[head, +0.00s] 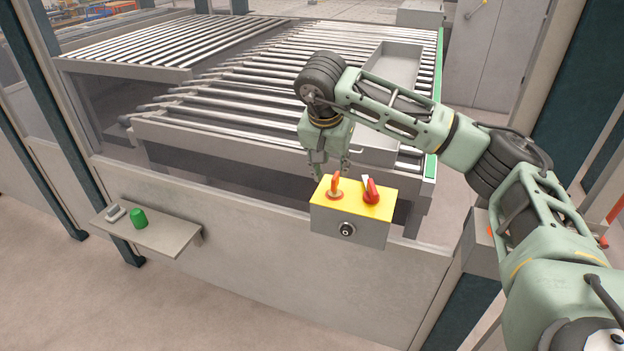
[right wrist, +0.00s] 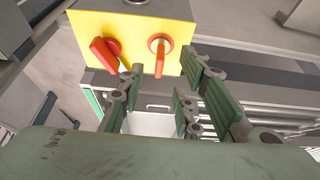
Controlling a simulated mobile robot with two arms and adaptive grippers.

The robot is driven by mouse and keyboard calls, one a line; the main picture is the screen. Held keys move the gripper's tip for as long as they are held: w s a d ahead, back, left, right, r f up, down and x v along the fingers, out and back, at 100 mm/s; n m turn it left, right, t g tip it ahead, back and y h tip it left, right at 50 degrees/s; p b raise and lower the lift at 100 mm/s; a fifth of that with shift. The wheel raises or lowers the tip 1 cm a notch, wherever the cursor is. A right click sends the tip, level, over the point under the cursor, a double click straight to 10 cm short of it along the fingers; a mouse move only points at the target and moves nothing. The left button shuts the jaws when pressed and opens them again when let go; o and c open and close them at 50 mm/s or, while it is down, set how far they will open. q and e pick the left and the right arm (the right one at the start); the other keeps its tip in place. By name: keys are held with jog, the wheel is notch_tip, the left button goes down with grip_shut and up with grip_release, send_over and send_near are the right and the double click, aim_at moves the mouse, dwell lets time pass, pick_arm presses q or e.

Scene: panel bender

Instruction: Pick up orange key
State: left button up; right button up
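The orange key (head: 335,186) stands upright in a round orange base on the yellow top of a grey control box. It also shows in the right wrist view (right wrist: 160,57), just beyond my fingertips. My right gripper (head: 331,168) hangs just above and behind the key. In the right wrist view my right gripper (right wrist: 165,88) is open, its green fingers spread with nothing between them; the key lies ahead of the gap, and I see no contact. My left gripper is not in view.
A red rotary switch (head: 371,191) sits right of the key on the control box (head: 349,228), which has a black keyhole on its front. A roller conveyor (head: 240,80) lies behind. A shelf (head: 165,237) at left holds a green cylinder (head: 139,218) and a small grey object.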

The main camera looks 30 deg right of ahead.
aim_at(335, 176)
jog(key=p+x, duration=0.1)
jog(key=x, duration=0.1)
jog(key=p+x, duration=0.1)
jog(key=x, duration=0.1)
jog(key=p+x, duration=0.1)
jog(key=x, duration=0.1)
jog(key=shift+w+d+f+p, duration=0.2)
jog(key=shift+w+d+p, duration=0.15)
jog(key=shift+d+p, duration=0.05)
jog(key=shift+w+f, duration=0.1)
jog(key=shift+f, duration=0.2)
jog(key=shift+c, duration=0.3)
grip_shut()
